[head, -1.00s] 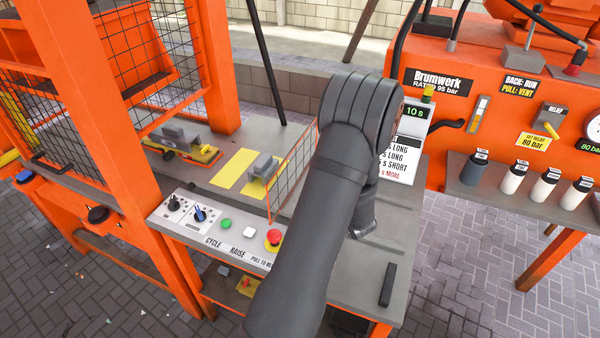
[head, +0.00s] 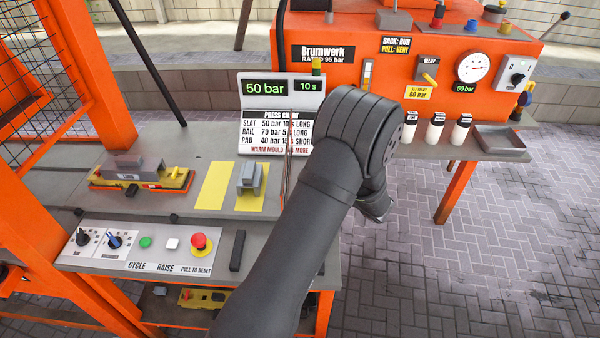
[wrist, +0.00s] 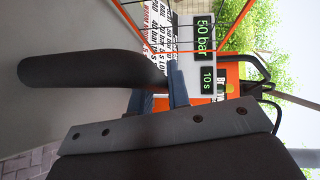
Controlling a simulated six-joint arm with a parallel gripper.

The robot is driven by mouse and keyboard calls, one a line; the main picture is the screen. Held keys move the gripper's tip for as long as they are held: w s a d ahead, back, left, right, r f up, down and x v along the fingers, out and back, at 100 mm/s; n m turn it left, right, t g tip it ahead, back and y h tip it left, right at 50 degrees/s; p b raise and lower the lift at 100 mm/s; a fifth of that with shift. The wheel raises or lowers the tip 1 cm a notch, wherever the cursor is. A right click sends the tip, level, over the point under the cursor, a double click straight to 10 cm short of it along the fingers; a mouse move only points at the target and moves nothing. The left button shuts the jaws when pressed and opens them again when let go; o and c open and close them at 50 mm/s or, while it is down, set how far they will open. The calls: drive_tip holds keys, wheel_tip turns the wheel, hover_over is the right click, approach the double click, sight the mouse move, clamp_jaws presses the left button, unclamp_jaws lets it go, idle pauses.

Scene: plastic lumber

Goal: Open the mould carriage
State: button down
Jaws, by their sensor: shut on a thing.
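The mould carriage appears to be the yellow unit with a grey block on top (head: 140,172), on the left of the press table in the head view. I cannot tell from this view whether it is open. My gripper (wrist: 160,88) shows in the wrist view, with two blue-grey fingers. It is shut on a dark rounded bar (wrist: 90,72), which extends to the left of the picture. What that bar belongs to cannot be told. In the head view my arm hides the gripper and what it holds.
A wire guard with an orange frame (wrist: 222,28) is close to my gripper. A display reading 50 bar (head: 266,89) stands at the table's back. A button panel (head: 140,243) and a black bar (head: 237,251) lie in front. White bottles (head: 436,131) stand on the right shelf.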

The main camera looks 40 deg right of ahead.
drive_tip(key=shift+s+d, duration=0.9)
drive_tip(key=shift+d, duration=0.1)
drive_tip(key=c, duration=1.4)
unclamp_jaws()
drive_tip(key=shift+o, duration=0.2)
drive_tip(key=s+r, duration=0.2)
drive_tip(key=s, duration=1.5)
drive_tip(key=shift+a+r, duration=0.15)
drive_tip(key=shift+r, duration=0.1)
drive_tip(key=w, duration=0.5)
drive_tip(key=w+f, duration=0.1)
drive_tip(key=w, duration=0.5)
drive_tip(key=w+f, duration=0.1)
drive_tip(key=w, duration=0.5)
drive_tip(key=shift+f, duration=0.25)
